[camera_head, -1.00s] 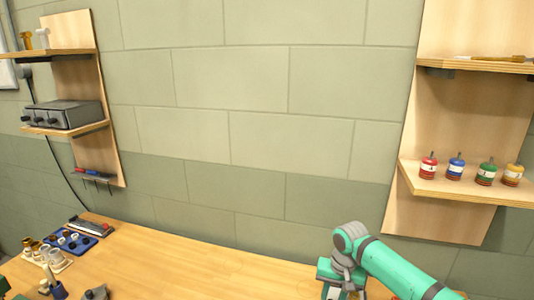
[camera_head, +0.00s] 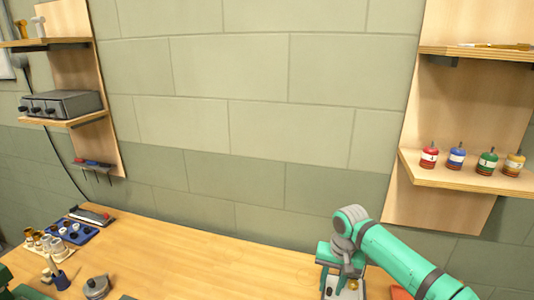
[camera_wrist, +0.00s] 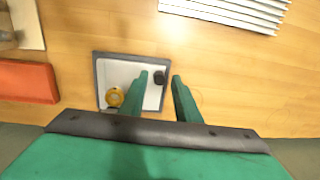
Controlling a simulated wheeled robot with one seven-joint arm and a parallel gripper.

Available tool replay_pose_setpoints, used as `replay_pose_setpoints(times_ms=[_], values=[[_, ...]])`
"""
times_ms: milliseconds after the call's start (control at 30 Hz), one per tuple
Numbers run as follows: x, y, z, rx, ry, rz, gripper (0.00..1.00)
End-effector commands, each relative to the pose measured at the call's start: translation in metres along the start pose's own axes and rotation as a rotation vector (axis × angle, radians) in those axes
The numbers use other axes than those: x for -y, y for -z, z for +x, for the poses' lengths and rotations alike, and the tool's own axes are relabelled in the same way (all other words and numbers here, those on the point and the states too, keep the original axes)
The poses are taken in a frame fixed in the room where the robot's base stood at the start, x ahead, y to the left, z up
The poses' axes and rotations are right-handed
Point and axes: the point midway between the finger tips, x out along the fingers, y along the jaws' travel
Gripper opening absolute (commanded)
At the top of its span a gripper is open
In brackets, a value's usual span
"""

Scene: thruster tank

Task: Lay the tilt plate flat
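A small white plate with a dark grey rim (camera_wrist: 98,68) lies on the wooden table below my gripper in the wrist view. I take it for the tilt plate, but its tilt is hard to judge. A yellow round knob (camera_wrist: 115,97) sits on its left part and a small dark knob (camera_wrist: 159,77) near its right edge. The plate is partly visible at the bottom of the head view (camera_head: 350,293). My gripper (camera_wrist: 160,75) is open, its two green fingers apart above the plate's right side, with the dark knob showing between their tips. The left finger hides part of the plate.
A white ribbed object (camera_wrist: 228,10) and a red block (camera_wrist: 28,82) lie near the plate. Bottles (camera_head: 40,243), a blue rack (camera_head: 75,232) and a grey round pot (camera_head: 96,287) stand at the table's left. Wall shelves (camera_head: 470,175) flank the table. The table's middle is clear.

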Motion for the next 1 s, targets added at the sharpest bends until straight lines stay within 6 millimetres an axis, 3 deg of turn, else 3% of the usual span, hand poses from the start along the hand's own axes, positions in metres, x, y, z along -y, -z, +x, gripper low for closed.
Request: replay_pose_setpoints(times_ms=[600, 1000], values=[[0.003, 0.001, -0.043, -0.002, 0.0, 0.001, 0.3], [0.003, 0.0, -0.046, -0.002, -0.001, 0.001, 0.3]])
